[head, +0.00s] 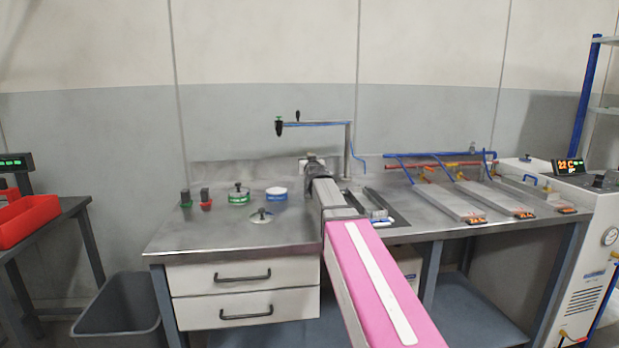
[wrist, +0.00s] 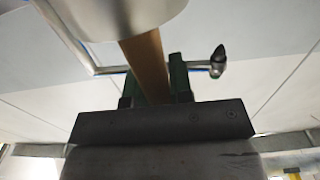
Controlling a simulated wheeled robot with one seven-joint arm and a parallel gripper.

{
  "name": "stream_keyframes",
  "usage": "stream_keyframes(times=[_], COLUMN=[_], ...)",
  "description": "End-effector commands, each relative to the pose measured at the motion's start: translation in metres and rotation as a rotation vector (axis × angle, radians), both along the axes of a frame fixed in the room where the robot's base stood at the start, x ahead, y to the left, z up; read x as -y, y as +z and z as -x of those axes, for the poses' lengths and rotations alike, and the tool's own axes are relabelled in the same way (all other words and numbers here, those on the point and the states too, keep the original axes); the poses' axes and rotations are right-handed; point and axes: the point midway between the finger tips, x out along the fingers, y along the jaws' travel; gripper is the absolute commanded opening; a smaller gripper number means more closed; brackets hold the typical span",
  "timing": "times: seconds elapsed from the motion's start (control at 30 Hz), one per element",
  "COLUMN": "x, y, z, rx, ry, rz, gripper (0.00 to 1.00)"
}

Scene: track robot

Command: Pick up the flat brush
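My gripper (head: 312,160) is out over the back of the steel workbench (head: 230,238), near the wall. In the wrist view its two dark green fingers (wrist: 154,82) stand close on either side of a flat brown strip (wrist: 143,55), which looks like the flat brush's handle. The strip fills the gap between them, so the gripper looks shut on it. A pale rounded part (wrist: 110,14) covers the strip's far end; I cannot tell whether it belongs to the brush. In the head view my arm hides most of this, and the brush cannot be made out.
A green-labelled tin (head: 239,197), a blue-labelled tin (head: 276,194) and a knobbed lid (head: 261,216) stand left of my arm. A crank-like rod (head: 348,150) rises behind my gripper. Metal plates (head: 445,203) lie right. The bench's front left is clear.

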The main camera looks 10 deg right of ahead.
Motion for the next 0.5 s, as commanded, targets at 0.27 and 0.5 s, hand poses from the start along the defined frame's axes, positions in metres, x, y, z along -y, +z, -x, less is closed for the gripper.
stream_keyframes(times=[0.27, 0.5], x=[0.000, 0.000], y=[0.000, 0.013], z=[0.000, 0.000], rx=[0.000, 0.002], ry=[0.000, 0.000], rz=[0.000, 0.000], gripper=[0.00, 0.00])
